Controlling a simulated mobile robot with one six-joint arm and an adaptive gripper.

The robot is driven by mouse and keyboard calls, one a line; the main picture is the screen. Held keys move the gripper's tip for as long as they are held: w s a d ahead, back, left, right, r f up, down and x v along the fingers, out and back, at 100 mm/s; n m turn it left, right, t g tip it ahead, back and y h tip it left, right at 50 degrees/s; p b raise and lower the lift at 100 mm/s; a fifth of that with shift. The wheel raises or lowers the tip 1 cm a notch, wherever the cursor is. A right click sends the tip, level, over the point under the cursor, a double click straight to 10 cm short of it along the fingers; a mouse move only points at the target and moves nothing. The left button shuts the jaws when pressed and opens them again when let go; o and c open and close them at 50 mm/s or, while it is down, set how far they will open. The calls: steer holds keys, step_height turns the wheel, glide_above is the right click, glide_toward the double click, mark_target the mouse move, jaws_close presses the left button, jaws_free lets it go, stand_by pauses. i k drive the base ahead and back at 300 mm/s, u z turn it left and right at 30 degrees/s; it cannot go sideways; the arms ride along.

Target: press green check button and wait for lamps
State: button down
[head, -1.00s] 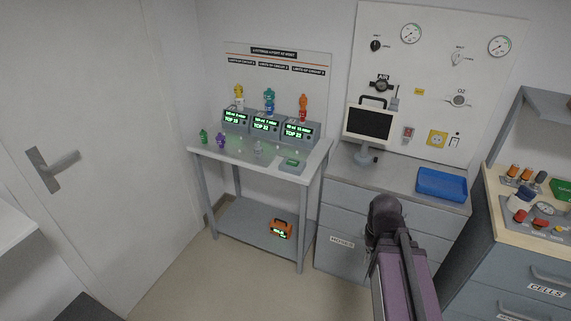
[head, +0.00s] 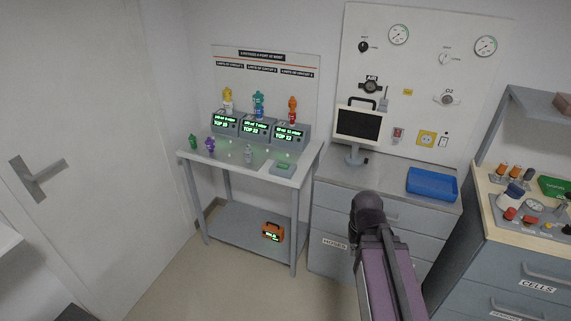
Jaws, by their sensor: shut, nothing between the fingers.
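A small grey box with a green top (head: 284,166) sits on the right front of the grey table (head: 310,160); I cannot make out a check mark on it. Three grey ventilator units with lit green text stand in a row at the table's back: left (head: 225,123), middle (head: 256,130) and right (head: 290,134). A yellow, a teal and an orange piece stand on top of them. Small pale spots lie in front of the units; I cannot tell whether they are lamps.
Green (head: 193,142), purple (head: 210,145) and grey (head: 248,153) small pieces stand on the table's front. An orange case (head: 272,232) is on the lower shelf. A drawer cabinet (head: 390,215) with a monitor (head: 358,125) and blue tray (head: 432,184) stands to the right. Floor before the table is clear.

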mark_target(282, 165)
steer(key=i, duration=0.95)
